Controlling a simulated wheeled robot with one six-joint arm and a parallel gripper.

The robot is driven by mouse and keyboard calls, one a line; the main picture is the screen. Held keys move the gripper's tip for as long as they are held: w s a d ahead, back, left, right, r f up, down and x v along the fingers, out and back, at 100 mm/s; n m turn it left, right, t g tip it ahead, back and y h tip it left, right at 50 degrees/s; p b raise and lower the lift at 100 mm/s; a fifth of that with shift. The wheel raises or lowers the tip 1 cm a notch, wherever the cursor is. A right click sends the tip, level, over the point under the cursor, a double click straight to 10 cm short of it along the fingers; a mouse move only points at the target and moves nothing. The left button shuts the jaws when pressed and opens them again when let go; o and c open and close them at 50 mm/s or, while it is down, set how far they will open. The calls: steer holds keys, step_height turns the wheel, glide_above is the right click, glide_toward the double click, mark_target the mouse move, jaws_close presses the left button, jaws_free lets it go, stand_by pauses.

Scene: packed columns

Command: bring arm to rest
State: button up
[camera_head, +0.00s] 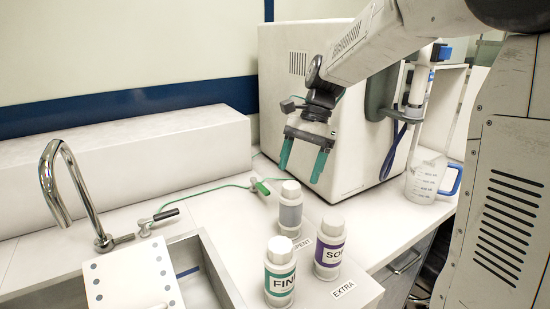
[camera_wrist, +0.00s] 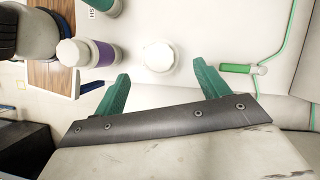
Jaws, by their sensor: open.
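My gripper (camera_head: 304,160) hangs from my arm above the counter, in front of the white box-shaped instrument. Its two green fingers are apart with nothing between them, and they also show in the wrist view (camera_wrist: 160,85). A grey-banded bottle (camera_head: 290,209) stands on the counter below and is clear of the fingers. A purple-labelled bottle (camera_head: 329,247) and a green-labelled bottle (camera_head: 280,271) stand nearer the front edge. In the wrist view the purple-labelled bottle (camera_wrist: 88,53) and a white-capped bottle (camera_wrist: 158,56) lie beyond the fingertips.
The white instrument (camera_head: 335,130) stands close behind my gripper. A graduated beaker (camera_head: 425,178) is at the right. A sink (camera_head: 203,285) with a curved tap (camera_head: 62,180) is at the left. A green tube with a connector (camera_head: 261,187) lies on the counter.

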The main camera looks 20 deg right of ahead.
steer(key=s+r+n, duration=0.1)
steer(key=s+n, duration=0.1)
steer(key=s, duration=0.2)
steer(key=s+n+t+h, duration=0.1)
steer(key=s+n, duration=0.1)
steer(key=s, duration=0.3)
steer(key=s+r+n+h, duration=0.1)
steer(key=s+n, duration=0.1)
steer(key=s, duration=0.2)
steer(key=shift+s+a+r+t, duration=0.3)
steer(key=shift+s+a, duration=0.05)
steer(key=shift+a, duration=0.05)
steer(key=s+d+f+n+t+h, duration=0.1)
steer(key=s+f+n+t+h, duration=0.1)
steer(key=s+n, duration=0.4)
steer(key=s+f, duration=0.1)
steer(key=s, duration=0.4)
steer(key=shift+s+f+n, duration=0.3)
steer(key=shift+d, duration=0.1)
